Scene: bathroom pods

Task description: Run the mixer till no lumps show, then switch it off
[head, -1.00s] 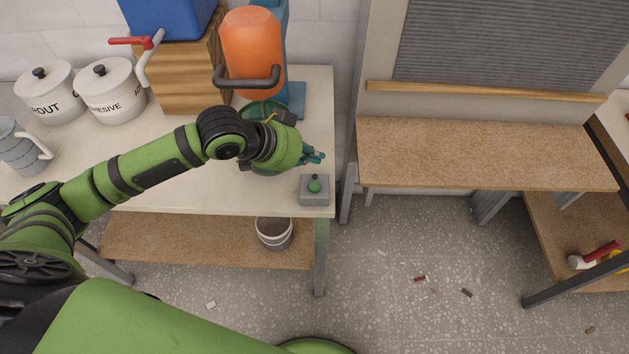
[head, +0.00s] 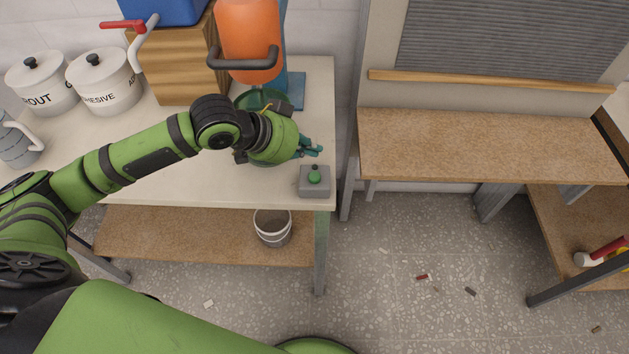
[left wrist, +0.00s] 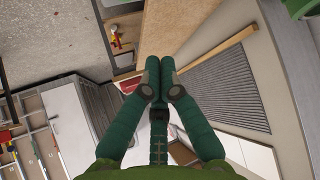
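The orange mixer (head: 248,40) stands on a blue stand at the back right of the workbench. Below its head is a green bowl (head: 258,98), mostly hidden by my left arm, so its contents and any lumps cannot be seen. A grey switch box (head: 314,187) with a green button (head: 314,177) and a small black knob sits at the bench's front right corner. My left gripper (head: 316,150) is just behind the box, apart from it. In the left wrist view its fingers (left wrist: 159,76) are together with nothing between them. My right gripper is not in view.
White lidded pots (head: 106,83) and a grey jug (head: 14,143) stand at the left of the bench. A wooden block (head: 180,70) carries a blue container (head: 160,8) with a red-handled tap. A bucket (head: 272,228) sits on the lower shelf. A bare brown shelf (head: 480,148) is at right.

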